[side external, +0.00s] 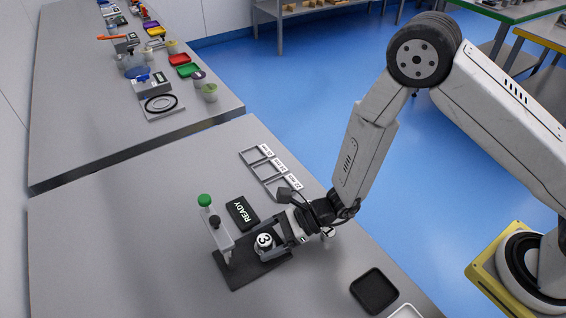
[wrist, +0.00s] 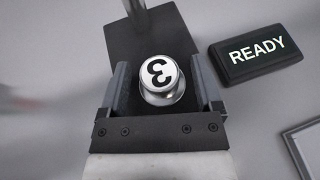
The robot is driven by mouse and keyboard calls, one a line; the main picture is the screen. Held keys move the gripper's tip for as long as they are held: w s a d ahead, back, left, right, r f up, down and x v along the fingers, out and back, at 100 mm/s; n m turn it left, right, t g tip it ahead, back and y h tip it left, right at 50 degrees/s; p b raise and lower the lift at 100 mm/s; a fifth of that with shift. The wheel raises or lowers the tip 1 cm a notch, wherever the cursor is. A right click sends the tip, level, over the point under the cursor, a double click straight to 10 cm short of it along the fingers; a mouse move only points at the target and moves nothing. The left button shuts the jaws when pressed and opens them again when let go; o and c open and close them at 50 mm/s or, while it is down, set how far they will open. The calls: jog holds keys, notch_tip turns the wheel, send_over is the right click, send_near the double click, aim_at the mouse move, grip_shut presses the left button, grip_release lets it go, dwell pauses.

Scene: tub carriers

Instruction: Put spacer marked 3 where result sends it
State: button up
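The silver spacer marked 3 (side external: 264,241) stands upright on the black base plate (side external: 236,272) of a gauge with a grey upright and a green knob (side external: 204,200). In the wrist view the spacer (wrist: 162,84) is between the fingers of my gripper (wrist: 163,85), with a narrow gap on each side; the gripper looks open. In the side view my gripper (side external: 277,240) reaches in from the right, low over the plate. A black display (side external: 242,213) beside the gauge reads READY. A grey rack (side external: 262,170) with three labelled compartments lies behind it; the compartments look empty.
A black tray (side external: 374,291) lies at the front right, with a white-rimmed tray (side external: 405,312) partly cut off beside it. The table left of the gauge is clear. A second table (side external: 100,130) behind carries small trays, cups and devices.

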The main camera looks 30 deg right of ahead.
jog(key=shift+v, duration=3.9)
jog(key=shift+r, duration=0.1)
